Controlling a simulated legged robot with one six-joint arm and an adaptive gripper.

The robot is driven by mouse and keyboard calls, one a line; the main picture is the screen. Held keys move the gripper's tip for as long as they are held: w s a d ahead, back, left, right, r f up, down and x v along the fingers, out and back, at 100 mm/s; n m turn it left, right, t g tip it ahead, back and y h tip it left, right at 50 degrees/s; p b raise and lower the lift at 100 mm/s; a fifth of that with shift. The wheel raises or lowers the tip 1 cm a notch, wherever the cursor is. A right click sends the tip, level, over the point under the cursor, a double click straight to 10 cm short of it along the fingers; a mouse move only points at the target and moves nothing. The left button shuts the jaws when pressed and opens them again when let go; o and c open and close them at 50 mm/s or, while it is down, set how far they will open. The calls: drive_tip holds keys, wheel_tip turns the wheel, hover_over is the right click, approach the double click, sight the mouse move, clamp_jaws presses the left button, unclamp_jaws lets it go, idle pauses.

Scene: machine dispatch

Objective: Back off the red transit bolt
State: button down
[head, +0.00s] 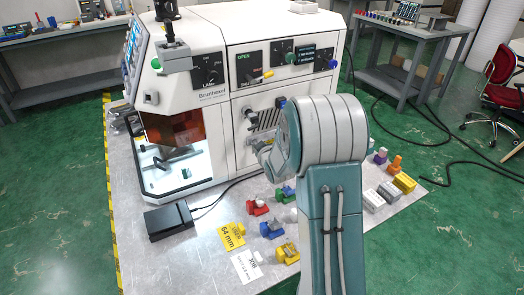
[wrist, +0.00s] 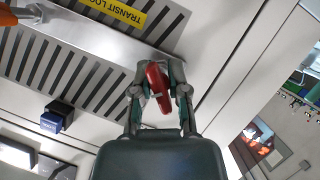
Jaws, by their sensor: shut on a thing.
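The red transit bolt (wrist: 158,86) is at the grey slotted strip on the machine's pale panel, seen in the wrist view. My gripper (wrist: 160,72) has one finger on each side of the bolt's red part and is shut on it. A yellow label (wrist: 118,12) reading "TRANSIT LO…" is beside it, upside down and cut off. In the head view my gripper (head: 262,148) is at the machine's front panel, partly behind my arm. The bolt cannot be made out there. How far the bolt is threaded in cannot be told.
A dark blue knob (wrist: 57,115) sticks out near the slots. An orange-ended lever (wrist: 12,16) is at the wrist view's upper left. The machine (head: 215,90) stands on a metal table (head: 200,262) with coloured parts and a black pedal (head: 168,220) in front.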

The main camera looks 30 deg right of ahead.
drive_tip(key=n+h, duration=0.1)
drive_tip(key=n, duration=0.1)
drive_tip(key=shift+n+t+h, duration=0.3)
drive_tip(key=shift+n, duration=0.5)
drive_tip(key=n+t+h, duration=0.1)
drive_tip(key=n, duration=0.1)
drive_tip(key=shift+n+h, duration=0.3)
drive_tip(key=c, duration=0.6)
unclamp_jaws()
drive_tip(key=shift+o, duration=0.2)
drive_tip(key=shift+s+d, duration=0.1)
drive_tip(key=shift+s, duration=1.9)
